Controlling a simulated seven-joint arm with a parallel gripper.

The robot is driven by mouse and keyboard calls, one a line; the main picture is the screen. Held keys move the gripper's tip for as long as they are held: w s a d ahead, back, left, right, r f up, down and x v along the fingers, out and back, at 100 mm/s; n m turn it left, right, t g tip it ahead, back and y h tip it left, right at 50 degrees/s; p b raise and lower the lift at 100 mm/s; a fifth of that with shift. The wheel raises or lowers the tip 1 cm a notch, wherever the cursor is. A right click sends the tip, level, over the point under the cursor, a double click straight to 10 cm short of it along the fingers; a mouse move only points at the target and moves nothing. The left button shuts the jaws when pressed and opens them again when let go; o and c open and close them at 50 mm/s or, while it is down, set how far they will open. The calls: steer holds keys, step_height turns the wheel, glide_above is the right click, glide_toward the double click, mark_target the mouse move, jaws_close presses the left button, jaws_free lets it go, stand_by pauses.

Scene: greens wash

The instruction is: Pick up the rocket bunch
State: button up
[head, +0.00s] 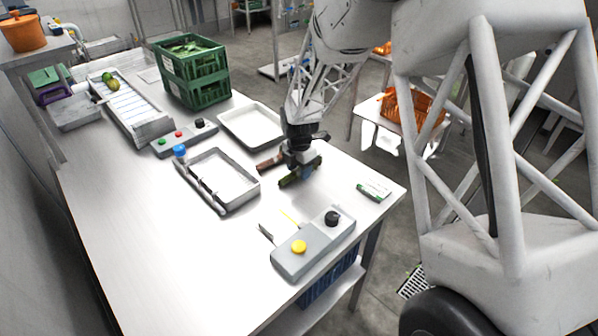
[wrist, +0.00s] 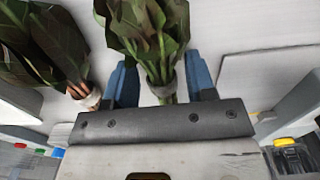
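The blue fingers stand on either side of the tied stems, with bare surface showing between, so the gripper looks open. A second, darker bunch with reddish stems and a tie (wrist: 45,50) lies just to the left. In the head view my gripper (head: 298,170) is low over the table; the bunches there are small and partly hidden by it.
A grey-rimmed tray (head: 222,180) lies left of my gripper and a white tray (head: 252,126) behind it. A yellow-button box (head: 313,243) stands nearer. A green crate of greens (head: 192,72) and a roller chute (head: 131,107) are farther back. The near left table is clear.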

steer(key=c, duration=0.7)
steer(key=shift+r, duration=0.15)
steer(key=shift+r, duration=4.9)
